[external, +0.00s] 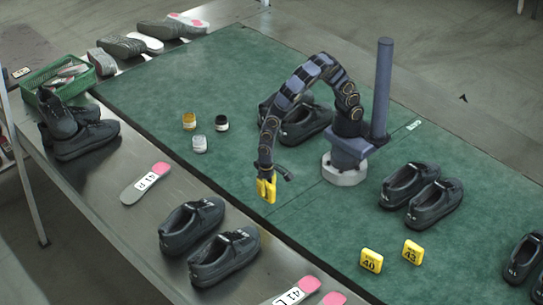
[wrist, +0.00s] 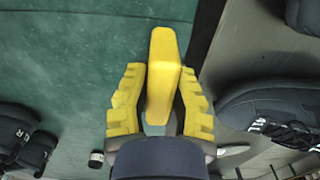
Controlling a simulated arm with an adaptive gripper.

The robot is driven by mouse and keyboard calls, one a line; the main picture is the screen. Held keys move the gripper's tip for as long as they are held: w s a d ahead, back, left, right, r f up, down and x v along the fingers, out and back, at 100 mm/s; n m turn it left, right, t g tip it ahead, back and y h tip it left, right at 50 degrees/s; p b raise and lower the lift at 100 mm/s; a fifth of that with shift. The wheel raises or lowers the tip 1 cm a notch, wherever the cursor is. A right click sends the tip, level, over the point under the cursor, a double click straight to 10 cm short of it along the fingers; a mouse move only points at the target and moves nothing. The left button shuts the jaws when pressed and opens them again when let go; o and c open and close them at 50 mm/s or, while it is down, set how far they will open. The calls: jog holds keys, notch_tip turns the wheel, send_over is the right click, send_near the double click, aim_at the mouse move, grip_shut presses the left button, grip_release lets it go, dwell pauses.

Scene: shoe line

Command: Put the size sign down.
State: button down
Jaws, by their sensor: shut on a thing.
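A yellow size sign (wrist: 163,62) stands between the yellow fingers of my gripper (wrist: 161,82) in the wrist view; its number face is not readable. In the external view, my gripper (external: 266,189) hangs low over the green mat, near the mat's front edge, shut on the sign. Finger and sign share one colour there, so they are hard to tell apart. I cannot tell whether the sign touches the mat. Two other yellow signs, marked 40 (external: 371,261) and 43 (external: 412,252), stand on the mat at the lower right.
Pairs of dark shoes stand on the mat (external: 421,195) and on the metal strip in front (external: 209,240). Small jars (external: 199,144) stand left of my arm. A green basket (external: 59,78) is at the far left. The mat around my gripper is clear.

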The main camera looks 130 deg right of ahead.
aim_at(266, 199)
jog(key=shift+f, duration=2.15)
jog(key=c, duration=1.1)
grip_release()
jog(key=shift+f, duration=0.15)
